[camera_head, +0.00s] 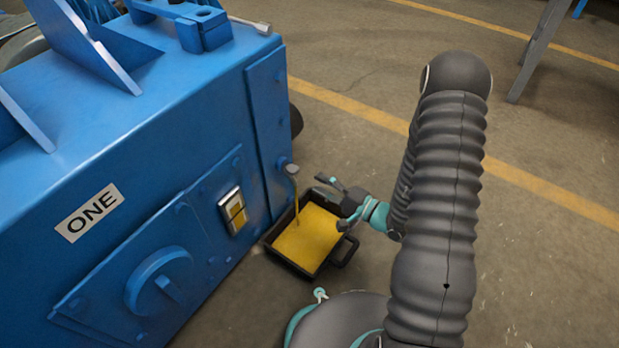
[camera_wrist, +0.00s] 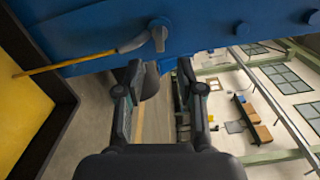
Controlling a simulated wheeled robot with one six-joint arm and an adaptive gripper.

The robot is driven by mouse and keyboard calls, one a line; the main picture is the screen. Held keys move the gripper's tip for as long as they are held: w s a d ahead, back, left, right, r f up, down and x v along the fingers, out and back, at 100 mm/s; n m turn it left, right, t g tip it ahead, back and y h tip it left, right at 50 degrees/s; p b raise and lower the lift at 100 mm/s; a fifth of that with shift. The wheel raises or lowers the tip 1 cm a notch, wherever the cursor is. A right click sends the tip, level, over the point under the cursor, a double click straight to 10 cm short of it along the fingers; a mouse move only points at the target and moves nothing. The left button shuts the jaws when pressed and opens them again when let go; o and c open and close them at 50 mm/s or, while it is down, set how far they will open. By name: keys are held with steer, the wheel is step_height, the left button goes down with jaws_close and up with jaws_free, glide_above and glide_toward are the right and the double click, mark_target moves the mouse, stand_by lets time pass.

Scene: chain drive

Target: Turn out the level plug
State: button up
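The blue casing (camera_head: 130,150) labelled ONE stands at the left in the head view. A grey spout with a small lever (camera_head: 291,169) sticks out of its right end; it also shows in the wrist view (camera_wrist: 158,36). A thin yellow stream (camera_head: 296,210) runs from it. Small round heads sit on the blue face in the wrist view, one of them a bolt-like head (camera_wrist: 241,30); I cannot tell which part is the level plug. My gripper (camera_head: 336,203) is open and empty, just right of the spout. Its fingers (camera_wrist: 160,75) are apart in the wrist view, below the spout.
A dark tray (camera_head: 281,262) holding yellow liquid stands on the floor under the spout. A sight window (camera_head: 232,211) on the casing shows yellow inside. A round cover (camera_head: 160,280) with a grip sits lower left.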

steer(key=shift+v, duration=0.9)
steer(key=s+a+f+m+g+y, duration=0.2)
steer(key=s+a+g, duration=0.2)
steer(key=s+g, duration=0.35)
steer(key=s+d+r+n+g+h+p, duration=0.2)
steer(key=s+r+n+g+h, duration=0.2)
steer(key=s+r+g, duration=0.4)
steer(key=s+d+r+n+t+h+p, duration=0.1)
steer(key=d+r+n+t+h+p, duration=0.15)
steer(key=d+r+h, duration=0.4)
steer(key=s+d+r+n+t+h+p, duration=0.1)
steer(key=d+r+n+t+h+p, duration=0.2)
steer(key=r, duration=0.6)
step_height(320, 180, up, 16)
steer(key=s+n+t+h+p, duration=0.2)
steer(key=s+t+p, duration=0.1)
steer(key=t, duration=0.1)
steer(key=shift+a+r+t+h, duration=0.2)
steer(key=shift+a+t+h, duration=0.1)
steer(key=shift+h, duration=0.05)
